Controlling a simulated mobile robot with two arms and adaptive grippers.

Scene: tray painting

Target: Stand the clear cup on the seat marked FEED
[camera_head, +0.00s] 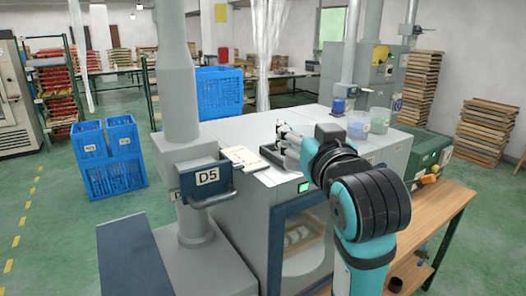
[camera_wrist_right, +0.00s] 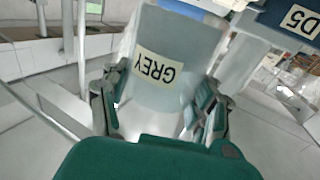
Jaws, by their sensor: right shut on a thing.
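My right gripper (camera_wrist_right: 158,108) has its fingers on both sides of a pale grey-blue cup (camera_wrist_right: 190,40) with an upside-down GREY label in the right wrist view. It is shut on this cup. In the head view my right gripper (camera_head: 284,138) is over the light grey cabinet top, partly behind my own wrist, and the held cup cannot be made out there. Two clear cups stand at the right of that top, one with a bluish tint (camera_head: 358,125) and one greenish (camera_head: 380,120). No seat marked FEED can be read. My left gripper is not in view.
A small blue container (camera_head: 338,107) stands farther back. The cabinet top's back left is largely clear.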

